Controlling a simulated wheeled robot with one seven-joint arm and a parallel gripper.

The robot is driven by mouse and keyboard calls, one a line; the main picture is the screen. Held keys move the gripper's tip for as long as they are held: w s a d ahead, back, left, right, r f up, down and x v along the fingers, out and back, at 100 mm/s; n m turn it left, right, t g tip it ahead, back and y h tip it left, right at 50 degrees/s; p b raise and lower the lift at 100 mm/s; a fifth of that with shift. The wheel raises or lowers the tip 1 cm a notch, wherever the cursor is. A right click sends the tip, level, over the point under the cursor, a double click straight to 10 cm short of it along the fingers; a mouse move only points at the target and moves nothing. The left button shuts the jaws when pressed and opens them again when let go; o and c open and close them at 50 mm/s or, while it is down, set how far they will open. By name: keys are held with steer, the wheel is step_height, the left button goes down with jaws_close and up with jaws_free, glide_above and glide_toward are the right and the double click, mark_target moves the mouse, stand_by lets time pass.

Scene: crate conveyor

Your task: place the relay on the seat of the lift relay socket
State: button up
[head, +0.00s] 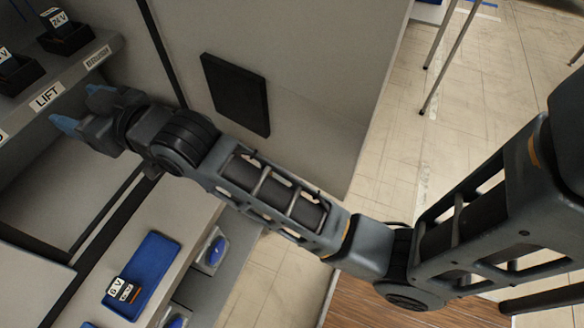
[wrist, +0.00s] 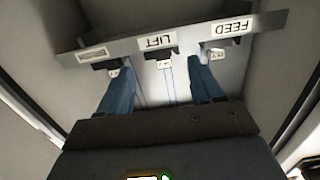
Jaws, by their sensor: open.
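The lift relay socket (head: 20,82) is a black open box on the shelf behind the "LIFT" label, at the left edge of the head view. A dark relay (head: 8,58) with a white label shows in it; whether it is fully seated I cannot tell. In the wrist view the same socket (wrist: 157,51) appears upside down beside its label. My gripper (head: 82,107) is open and empty in front of and below the shelf edge. Its blue fingers (wrist: 161,75) stand apart in the wrist view. Another relay (head: 124,290), marked "6 V", lies in a blue tray.
A neighbouring socket holds a "24 V" relay (head: 68,20). The "FEED" label (wrist: 232,28) marks another place on the shelf. The blue tray (head: 153,262) sits on a lower ledge near blue buttons (head: 214,250). A black panel (head: 236,95) is on the cabinet wall.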

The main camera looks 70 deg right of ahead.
steer(key=s+f+g, duration=0.1)
steer(key=s+f, duration=0.2)
steer(key=s, duration=0.8)
steer(key=s+f, duration=0.4)
steer(key=s, duration=0.7)
steer(key=s+f+g, duration=0.1)
steer(key=s+f, duration=0.2)
steer(key=s, duration=0.8)
steer(key=r+v, duration=0.1)
steer(key=v, duration=1)
steer(key=shift+d+r+g, duration=0.15)
steer(key=shift+r+g, duration=0.15)
steer(key=shift+g, duration=0.1)
